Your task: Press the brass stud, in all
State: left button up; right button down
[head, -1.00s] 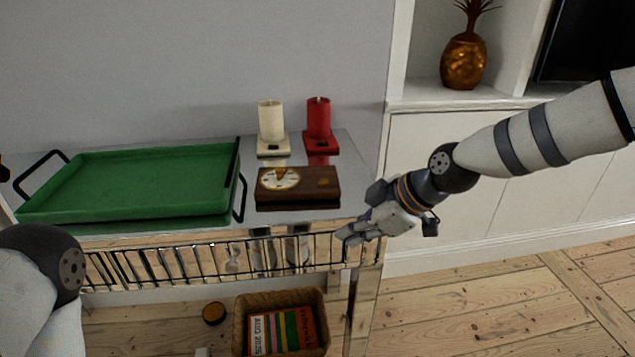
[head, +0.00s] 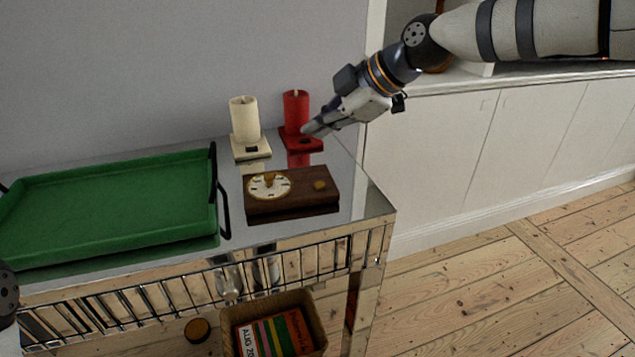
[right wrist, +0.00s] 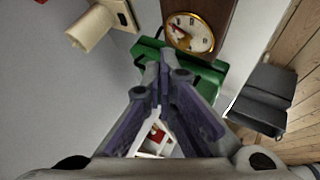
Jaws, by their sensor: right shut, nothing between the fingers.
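A dark wooden block (head: 291,197) lies on the mirrored cart top. It carries a cream dial with a brass pointer (head: 269,185) on its left and a small brass stud (head: 320,185) on its right. My right gripper (head: 307,130) is shut and empty. In the head view it appears above and behind the block, overlapping the red candle's base, apart from the stud. In the right wrist view the shut fingertips (right wrist: 163,72) point towards the dial (right wrist: 190,33) and part of the block; the stud is not visible there. My left gripper is out of view.
A green tray (head: 105,204) with black handles stands left of the block. A cream candle (head: 244,120) and a red candle (head: 295,111) stand behind it on square bases. A wire rail runs along the cart's front, with a basket (head: 312,318) below.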

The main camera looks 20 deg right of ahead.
jog(key=b, duration=0.2)
send_over(318, 186)
notch_tip(318, 186, down, 7)
jog(key=shift+s+f, duration=0.1)
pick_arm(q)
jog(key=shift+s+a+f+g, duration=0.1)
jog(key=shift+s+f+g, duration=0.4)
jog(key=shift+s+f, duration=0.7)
pick_arm(e)
jog(key=shift+f, duration=0.85)
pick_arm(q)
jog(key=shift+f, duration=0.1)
pick_arm(e)
jog(key=shift+f, duration=0.4)
